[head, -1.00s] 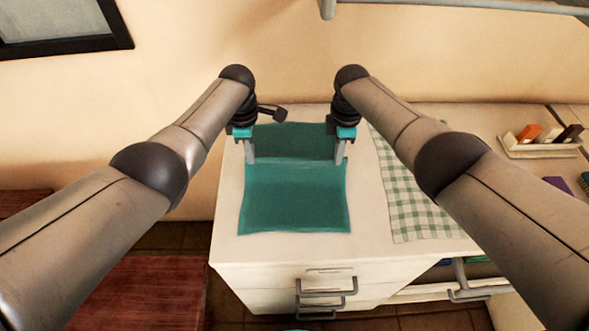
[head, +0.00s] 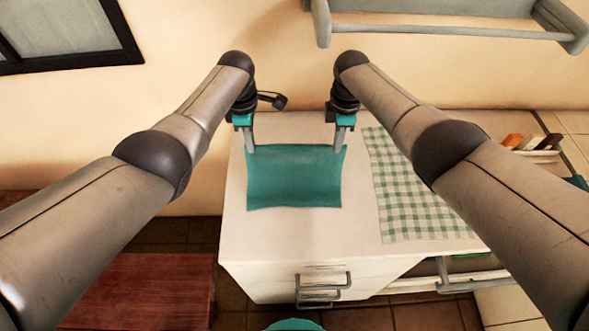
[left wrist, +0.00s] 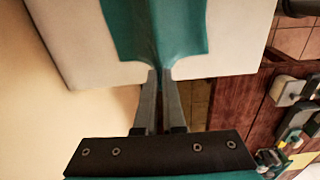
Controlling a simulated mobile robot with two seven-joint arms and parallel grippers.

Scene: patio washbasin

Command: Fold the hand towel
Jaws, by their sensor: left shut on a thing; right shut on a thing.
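The teal hand towel (head: 293,180) lies over the white countertop, with its near part spread flat-looking toward the front. My left gripper (head: 250,150) is shut on its far left corner. My right gripper (head: 339,148) is shut on its far right corner. In the left wrist view the towel (left wrist: 150,28) is gathered to a pinch between the fingertips of my left gripper (left wrist: 161,72). I cannot tell how much of the towel's far side is raised off the counter.
The white counter (head: 280,237) has drawers with grey handles below. A green-and-white checked cloth (head: 415,200) lies right of the towel. A tray with several small items (head: 530,143) is at the far right. A dark red wooden surface (head: 150,290) is lower left; a grey shelf (head: 440,32) hangs above.

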